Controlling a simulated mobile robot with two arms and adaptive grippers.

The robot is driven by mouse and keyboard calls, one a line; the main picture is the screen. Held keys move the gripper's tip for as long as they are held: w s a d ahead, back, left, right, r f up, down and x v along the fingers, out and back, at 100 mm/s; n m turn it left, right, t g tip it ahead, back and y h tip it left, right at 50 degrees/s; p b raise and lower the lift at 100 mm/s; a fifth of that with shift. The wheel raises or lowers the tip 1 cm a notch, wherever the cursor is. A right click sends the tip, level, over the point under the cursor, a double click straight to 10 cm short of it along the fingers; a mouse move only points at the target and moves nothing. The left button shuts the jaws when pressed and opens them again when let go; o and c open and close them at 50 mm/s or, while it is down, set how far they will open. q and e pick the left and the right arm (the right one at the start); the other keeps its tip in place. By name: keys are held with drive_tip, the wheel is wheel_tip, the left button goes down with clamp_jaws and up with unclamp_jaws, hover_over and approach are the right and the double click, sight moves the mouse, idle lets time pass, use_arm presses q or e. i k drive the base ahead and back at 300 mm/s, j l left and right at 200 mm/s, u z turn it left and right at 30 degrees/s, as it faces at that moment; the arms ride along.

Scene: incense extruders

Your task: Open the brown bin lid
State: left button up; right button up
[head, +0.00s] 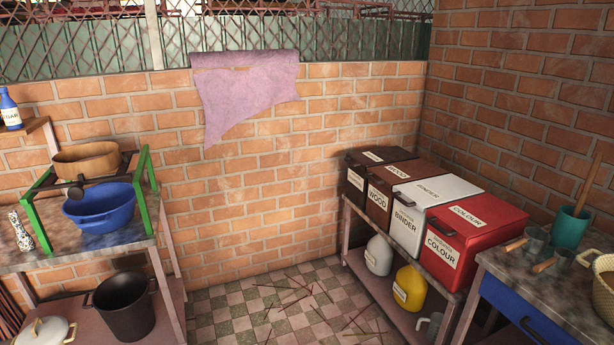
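The brown bin (380,210) stands in a row of bins on a shelf unit at the right of the head view. Its front label reads WOOD, and its lid (416,172) looks shut, with a label on top. A dark handle shows at the front edge of the lid. A darker, near-black bin (354,198) stands to its left and the white BINDER bin (408,228) to its right, both close beside it. Neither of my grippers is in view.
A red COLOUR bin (445,262) ends the row. A white jug (379,256) and a yellow jug (410,287) stand on the shelf below. Tables stand at left and right. The checkered floor (235,305) between has scattered thin sticks.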

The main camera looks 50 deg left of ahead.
sight(389, 175)
drive_tip(key=u, duration=1.1)
drive_tip(key=i+j, duration=0.35)
drive_tip(key=i, duration=0.1)
